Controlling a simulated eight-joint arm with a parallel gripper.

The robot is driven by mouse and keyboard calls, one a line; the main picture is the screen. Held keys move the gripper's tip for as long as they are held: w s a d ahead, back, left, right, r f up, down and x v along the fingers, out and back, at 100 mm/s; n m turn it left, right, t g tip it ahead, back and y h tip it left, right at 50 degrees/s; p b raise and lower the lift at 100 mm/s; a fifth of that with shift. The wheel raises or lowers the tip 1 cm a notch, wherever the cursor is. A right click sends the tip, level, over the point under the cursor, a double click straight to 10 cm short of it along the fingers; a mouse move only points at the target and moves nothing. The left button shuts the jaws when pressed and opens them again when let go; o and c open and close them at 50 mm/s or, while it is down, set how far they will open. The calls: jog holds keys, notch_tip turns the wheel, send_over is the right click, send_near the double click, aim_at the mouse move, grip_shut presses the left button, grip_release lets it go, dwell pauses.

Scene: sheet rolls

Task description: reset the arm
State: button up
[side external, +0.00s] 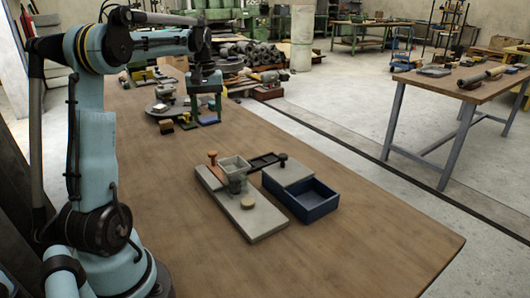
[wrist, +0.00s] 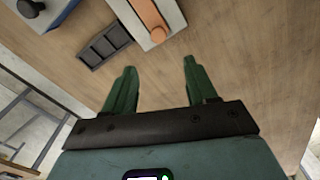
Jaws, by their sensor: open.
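My gripper (side external: 209,112) hangs from my arm above the far part of the wooden table (side external: 350,222), behind the board and box. In the wrist view my gripper (wrist: 159,64) shows two green fingers spread apart, with nothing between them but bare tabletop below. My arm is bent over from the left of the side view.
The near tabletop is clear; clutter stands behind.

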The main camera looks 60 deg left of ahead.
jog(key=shift+r, duration=0.1)
jog(key=w+d+m+t+y, duration=0.2)
jog(key=d+m, duration=0.5)
jog(key=d, duration=1.1)
jog(key=s+d+f+m+t+h, duration=0.1)
jog(key=s+d+f+m+t, duration=0.1)
jog(key=d, duration=0.4)
jog(key=s+d+f+m+t+h, duration=0.1)
jog(key=s+d+f+m+t, duration=0.1)
jog(key=d, duration=0.5)
jog(key=s+m+t, duration=0.1)
jog(key=m, duration=0.1)
jog(key=shift+d+f+m, duration=0.15)
jog(key=shift+f+m, duration=0.15)
jog(key=shift+f, duration=0.1)
